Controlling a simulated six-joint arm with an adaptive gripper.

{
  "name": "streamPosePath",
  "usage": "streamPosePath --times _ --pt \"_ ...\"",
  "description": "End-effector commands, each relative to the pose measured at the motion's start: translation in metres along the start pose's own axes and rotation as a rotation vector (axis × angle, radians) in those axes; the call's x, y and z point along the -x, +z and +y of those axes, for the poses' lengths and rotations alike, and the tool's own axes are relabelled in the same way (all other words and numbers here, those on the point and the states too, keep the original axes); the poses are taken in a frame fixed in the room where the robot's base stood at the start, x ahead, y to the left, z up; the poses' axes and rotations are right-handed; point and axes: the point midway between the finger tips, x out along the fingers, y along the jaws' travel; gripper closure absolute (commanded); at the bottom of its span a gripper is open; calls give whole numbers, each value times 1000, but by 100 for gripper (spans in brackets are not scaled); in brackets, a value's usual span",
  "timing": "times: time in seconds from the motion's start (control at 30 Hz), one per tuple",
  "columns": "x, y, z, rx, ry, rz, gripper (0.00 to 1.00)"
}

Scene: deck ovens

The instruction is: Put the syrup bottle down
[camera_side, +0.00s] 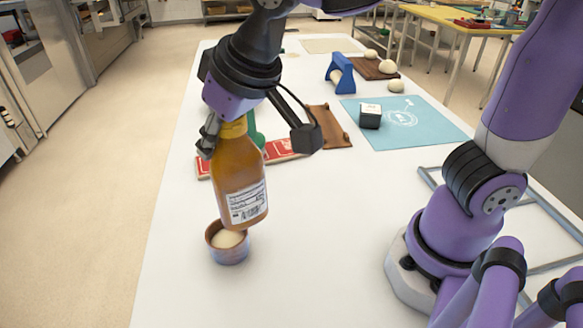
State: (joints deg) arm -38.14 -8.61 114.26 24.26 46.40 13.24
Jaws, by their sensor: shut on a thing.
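The syrup bottle (240,181) is amber with a white label low on its side and leans slightly in the picture. My gripper (255,137) is shut on the bottle near its top, with one finger at its left and the other to its right. The bottle's base overlaps the far rim of a small cup (229,256) with pale contents. I cannot tell whether the base touches the table or hangs above it.
A red and white flat item (281,149), a green object (255,134) and a brown wooden piece (331,128) lie behind the bottle. A dark cube (370,116) sits on a blue mat (424,134). The white table (310,235) is clear right of the cup.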

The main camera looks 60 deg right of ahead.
Motion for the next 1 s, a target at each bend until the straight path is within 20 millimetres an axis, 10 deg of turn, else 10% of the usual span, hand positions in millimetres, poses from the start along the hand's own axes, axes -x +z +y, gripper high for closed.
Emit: streamPosePath --times 0.23,0.5,0.8,1.0 --pt "-9 -6 155 -610 348 3 100" --pt "25 58 296 -1267 724 12 100" --pt "62 125 353 -1681 962 17 100" --pt "43 147 357 -1722 989 12 100"
